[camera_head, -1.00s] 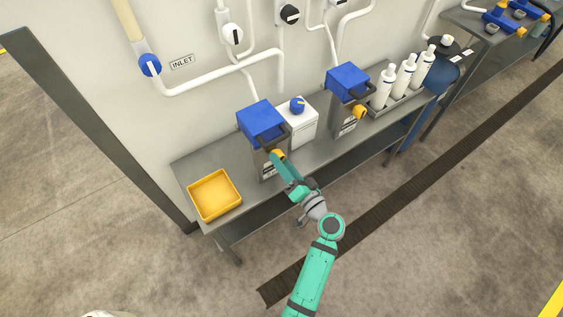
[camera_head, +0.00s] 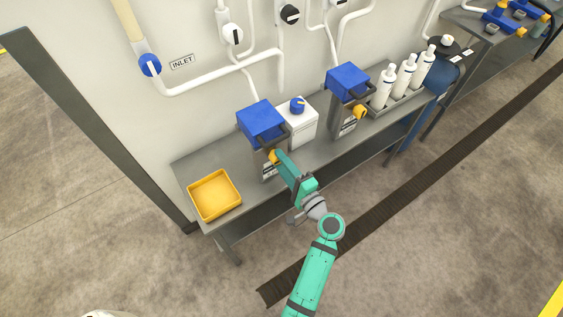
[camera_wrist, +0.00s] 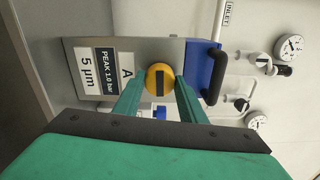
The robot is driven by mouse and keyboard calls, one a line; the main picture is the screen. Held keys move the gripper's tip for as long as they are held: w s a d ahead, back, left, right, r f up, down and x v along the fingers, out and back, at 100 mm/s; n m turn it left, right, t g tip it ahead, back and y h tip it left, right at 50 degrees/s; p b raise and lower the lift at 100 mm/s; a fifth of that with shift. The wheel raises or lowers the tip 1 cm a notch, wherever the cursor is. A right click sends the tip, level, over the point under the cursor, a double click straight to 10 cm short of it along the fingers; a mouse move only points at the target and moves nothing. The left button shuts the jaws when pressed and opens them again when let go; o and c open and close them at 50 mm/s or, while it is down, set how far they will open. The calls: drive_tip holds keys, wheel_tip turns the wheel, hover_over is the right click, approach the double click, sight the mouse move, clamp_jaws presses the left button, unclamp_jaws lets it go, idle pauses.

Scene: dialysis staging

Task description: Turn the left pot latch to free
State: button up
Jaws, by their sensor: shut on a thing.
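The left pot (camera_head: 270,164) is a grey box with a blue lid (camera_head: 261,122) and a dark handle, standing on the steel bench. Its latch (camera_wrist: 158,78) is a round yellow knob with a dark bar, on the pot's front. In the wrist view the pot lies sideways, with a label reading "A, PEAK 1.0 bar, 5 µm" (camera_wrist: 103,70). My gripper (camera_wrist: 160,92) has its two green fingers on either side of the knob, shut on it. In the head view my gripper (camera_head: 280,158) reaches the pot's front and partly covers the knob.
A yellow tray (camera_head: 214,215) sits at the bench's left end. A second pot (camera_head: 347,115) and several white bottles (camera_head: 404,76) stand to the right.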

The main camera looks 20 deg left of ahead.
drive_tip(key=shift+d+m, duration=0.1)
drive_tip(key=shift+m, duration=0.2)
drive_tip(key=o, duration=1.1)
drive_tip(key=shift+c, duration=0.2)
drive_tip(key=v, duration=1)
drive_tip(key=shift+s+d, duration=0.3)
drive_tip(key=shift+f, duration=0.15)
